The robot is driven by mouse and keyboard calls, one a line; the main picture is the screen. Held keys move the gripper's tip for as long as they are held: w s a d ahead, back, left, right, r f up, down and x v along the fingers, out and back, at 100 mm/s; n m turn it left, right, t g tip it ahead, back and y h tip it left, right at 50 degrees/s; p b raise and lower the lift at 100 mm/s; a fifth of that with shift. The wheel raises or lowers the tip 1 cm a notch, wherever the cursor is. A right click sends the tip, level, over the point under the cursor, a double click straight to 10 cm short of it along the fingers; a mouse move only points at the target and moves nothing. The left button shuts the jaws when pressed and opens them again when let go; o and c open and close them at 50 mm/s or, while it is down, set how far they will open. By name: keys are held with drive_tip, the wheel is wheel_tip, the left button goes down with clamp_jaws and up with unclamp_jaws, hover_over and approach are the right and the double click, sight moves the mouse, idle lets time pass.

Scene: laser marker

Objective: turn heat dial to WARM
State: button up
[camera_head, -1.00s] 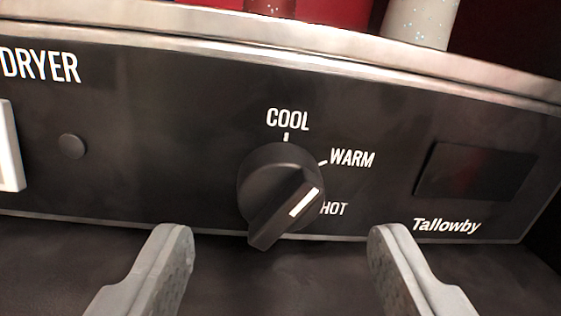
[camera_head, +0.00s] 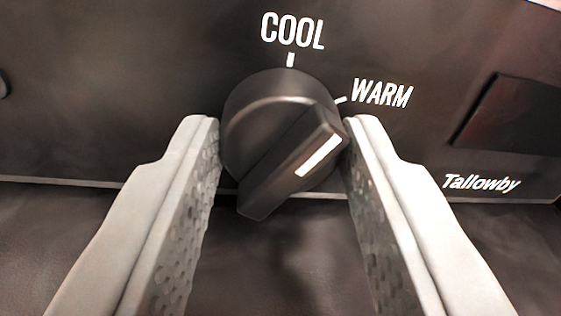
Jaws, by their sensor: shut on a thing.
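The heat dial (camera_head: 280,125) is a round black knob with a raised grip bar and a white pointer line, on the dryer's black front panel. The pointer end of the bar points to the upper right, a little below the tick for the WARM label (camera_head: 382,93). The COOL label (camera_head: 292,31) is straight above the dial. The HOT label is hidden behind my right finger. My gripper (camera_head: 281,140) has one finger on each side of the dial and is shut on it, with the fingertips at its left and right edges.
A dark display window (camera_head: 515,125) is on the panel at the right, with the Tallowby name (camera_head: 482,183) below it.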

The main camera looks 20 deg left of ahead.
drive_tip(key=shift+m, duration=2.8)
drive_tip(key=o, duration=1)
drive_tip(key=shift+s+d, duration=0.1)
drive_tip(key=v, duration=1.7)
drive_tip(key=shift+s+r, duration=0.1)
drive_tip(key=shift+r, duration=0.25)
drive_tip(key=shift+d+r, duration=0.1)
